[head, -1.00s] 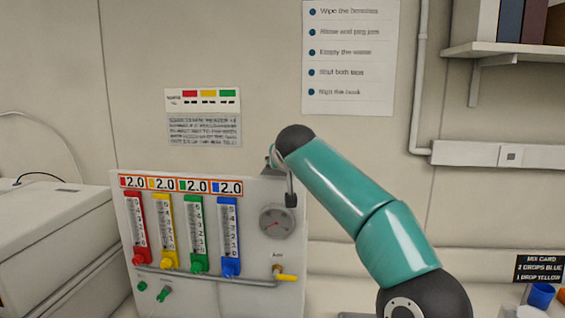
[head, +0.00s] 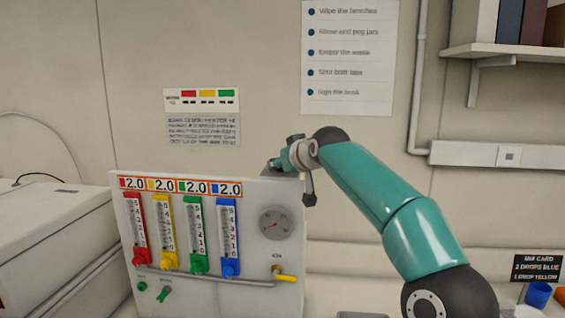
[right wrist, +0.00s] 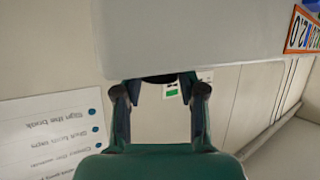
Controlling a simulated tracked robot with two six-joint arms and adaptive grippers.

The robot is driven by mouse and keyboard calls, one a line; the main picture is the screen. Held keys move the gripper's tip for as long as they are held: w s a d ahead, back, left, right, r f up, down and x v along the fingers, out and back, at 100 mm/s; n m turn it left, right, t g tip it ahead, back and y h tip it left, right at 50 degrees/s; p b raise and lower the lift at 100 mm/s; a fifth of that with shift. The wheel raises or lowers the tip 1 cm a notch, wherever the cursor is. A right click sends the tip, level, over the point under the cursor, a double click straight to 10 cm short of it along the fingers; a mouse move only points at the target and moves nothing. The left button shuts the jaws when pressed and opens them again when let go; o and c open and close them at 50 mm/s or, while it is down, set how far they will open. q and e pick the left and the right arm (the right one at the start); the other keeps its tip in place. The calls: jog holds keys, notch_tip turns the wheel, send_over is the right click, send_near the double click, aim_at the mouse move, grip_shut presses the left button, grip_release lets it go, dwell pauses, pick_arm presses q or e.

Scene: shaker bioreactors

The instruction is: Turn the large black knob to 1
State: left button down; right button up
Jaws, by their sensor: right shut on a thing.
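The white panel (head: 190,245) stands on the bench in the head view, and its pale casing (right wrist: 200,35) fills the top of the right wrist view. Part of a black knob (right wrist: 160,79) shows at the casing's edge in the right wrist view. Its marks and setting are hidden. My right gripper (right wrist: 162,82) has its fingers on either side of this knob and is shut on it. In the head view, the right gripper (head: 276,164) is at the panel's top right corner, small and partly hidden. My left gripper is not in view.
The panel front has red, yellow, green and blue sliders under displays reading 2.0. A round gauge (head: 275,223) with a red needle and a yellow-handled tap (head: 285,277) are at its right. A white machine (head: 50,240) stands left. A blue cup (head: 538,294) stands far right.

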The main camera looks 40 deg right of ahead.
jog(key=shift+d+n+t+y, duration=0.15)
jog(key=shift+n+t+y, duration=0.05)
jog(key=shift+n+y, duration=0.9)
jog(key=shift+d+n+t+y, duration=0.15)
jog(key=shift+n+t+y, duration=0.05)
jog(key=shift+n+y, duration=0.9)
jog(key=shift+s+y, duration=0.1)
jog(key=shift+y, duration=0.2)
jog(key=o, duration=1.1)
jog(key=v, duration=1.2)
